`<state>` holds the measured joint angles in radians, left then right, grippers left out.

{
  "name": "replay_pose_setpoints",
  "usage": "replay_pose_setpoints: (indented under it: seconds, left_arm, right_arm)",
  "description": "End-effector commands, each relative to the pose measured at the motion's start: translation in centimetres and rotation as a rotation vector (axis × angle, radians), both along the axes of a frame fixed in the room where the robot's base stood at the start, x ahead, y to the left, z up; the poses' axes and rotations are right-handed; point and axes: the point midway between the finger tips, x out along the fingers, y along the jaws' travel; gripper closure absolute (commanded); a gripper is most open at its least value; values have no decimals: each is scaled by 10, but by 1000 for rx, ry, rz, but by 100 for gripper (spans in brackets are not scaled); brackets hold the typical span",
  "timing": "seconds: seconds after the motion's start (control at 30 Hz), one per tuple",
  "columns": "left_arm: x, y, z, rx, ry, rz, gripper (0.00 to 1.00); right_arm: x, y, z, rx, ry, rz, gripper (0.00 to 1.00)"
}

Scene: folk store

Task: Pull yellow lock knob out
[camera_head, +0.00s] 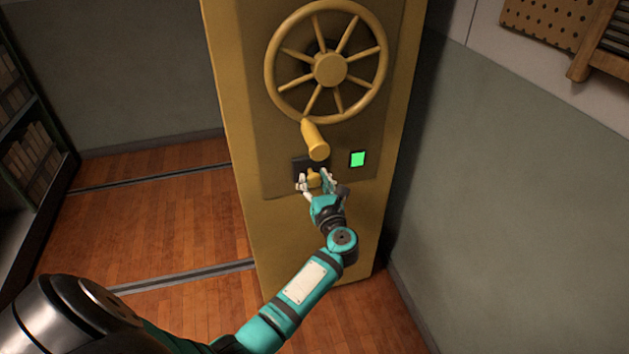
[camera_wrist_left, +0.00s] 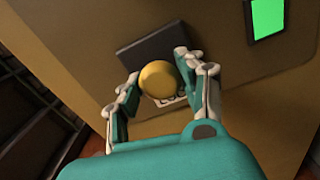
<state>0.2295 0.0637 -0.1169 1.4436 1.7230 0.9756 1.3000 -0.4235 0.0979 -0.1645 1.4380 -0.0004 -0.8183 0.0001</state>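The yellow lock knob (camera_head: 314,179) sticks out from a dark plate on the front of a yellow cabinet, below the wheel handle. In the left wrist view the round knob (camera_wrist_left: 159,79) sits between the two fingers of my left gripper (camera_wrist_left: 163,95). In the head view my left gripper (camera_head: 318,184) is at the knob with a finger on either side. The fingers are spread around it; a small gap seems to show on the left side, and contact on the right is unclear. My right gripper is not in view.
A large yellow spoked wheel (camera_head: 330,69) with a protruding handle (camera_head: 315,140) is just above my gripper. A lit green square (camera_head: 358,158) is right of the knob. A bookshelf (camera_head: 28,140) stands at far left. A grey wall (camera_head: 520,190) is on the right.

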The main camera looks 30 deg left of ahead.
Motion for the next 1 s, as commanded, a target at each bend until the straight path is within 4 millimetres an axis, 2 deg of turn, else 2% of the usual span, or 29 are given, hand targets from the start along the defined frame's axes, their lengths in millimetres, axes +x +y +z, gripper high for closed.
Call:
replay_pose_setpoints:
  seconds: [0.03, 0.27, 0.5, 0.77, 1.0]
  left_arm:
    - [0, 0, 0, 0, 0, -1, 70]
    - [0, 0, 0, 0, 0, -1, 100]
    - [-1, -2, 0, -2, 0, -2, 100]
    - [-22, -26, -1, -4, 1, 0, 100]
    - [-23, -27, -1, 0, 3, -1, 100]
  right_arm:
    - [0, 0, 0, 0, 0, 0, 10]
    - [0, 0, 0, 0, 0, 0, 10]
    - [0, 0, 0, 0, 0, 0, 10]
    - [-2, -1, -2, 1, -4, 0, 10]
    - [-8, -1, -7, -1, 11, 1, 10]
